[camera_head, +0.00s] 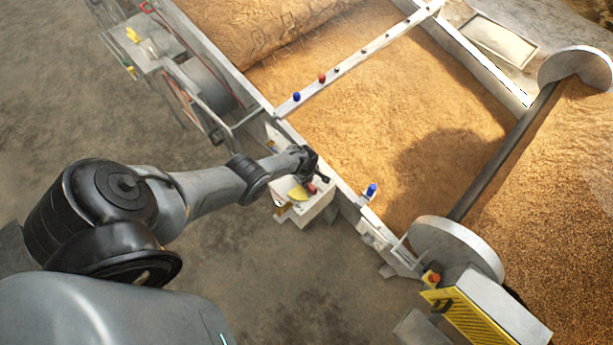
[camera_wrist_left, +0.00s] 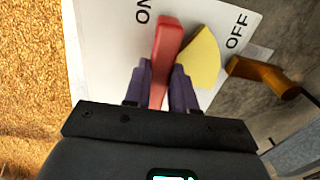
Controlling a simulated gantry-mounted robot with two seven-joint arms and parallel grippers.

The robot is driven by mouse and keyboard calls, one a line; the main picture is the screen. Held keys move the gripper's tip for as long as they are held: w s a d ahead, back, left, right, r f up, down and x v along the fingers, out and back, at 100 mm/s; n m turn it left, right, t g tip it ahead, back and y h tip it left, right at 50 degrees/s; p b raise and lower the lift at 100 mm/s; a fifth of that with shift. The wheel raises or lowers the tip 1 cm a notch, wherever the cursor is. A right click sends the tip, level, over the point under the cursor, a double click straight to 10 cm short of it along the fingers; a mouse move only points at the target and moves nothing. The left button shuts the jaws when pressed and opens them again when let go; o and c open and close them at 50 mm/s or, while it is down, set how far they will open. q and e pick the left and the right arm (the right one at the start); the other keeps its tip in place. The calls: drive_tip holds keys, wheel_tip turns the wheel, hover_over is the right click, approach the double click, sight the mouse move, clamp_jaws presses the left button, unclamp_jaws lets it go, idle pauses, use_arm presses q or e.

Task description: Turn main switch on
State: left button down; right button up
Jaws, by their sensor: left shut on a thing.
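The main switch has a red handle (camera_wrist_left: 167,38) over a white panel (camera_wrist_left: 105,45) marked ON and OFF. In the left wrist view the handle's far end lies close beside the ON label, with a yellow plate (camera_wrist_left: 203,58) between it and OFF. My left gripper (camera_wrist_left: 160,80) is shut on the red handle, one purple-grey finger on each side. In the head view my left gripper (camera_head: 316,178) is at the white switch box (camera_head: 302,212) on the near side of the grain bed, partly covering the handle. My right gripper is not in view.
A grain bed (camera_head: 370,120) with a white frame lies beyond the box. A blue knob (camera_head: 371,189) stands on the frame to the right. A yellow-fronted machine box (camera_head: 480,315) is at lower right. An orange-brown part (camera_wrist_left: 262,75) sticks out near OFF. Concrete floor is clear below.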

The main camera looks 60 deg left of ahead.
use_arm(q)
drive_tip(key=c, duration=0.9)
unclamp_jaws()
drive_tip(key=shift+a, duration=0.1)
drive_tip(key=shift+r, duration=0.15)
drive_tip(key=shift+r+p, duration=4.35)
drive_tip(key=shift+r, duration=0.9)
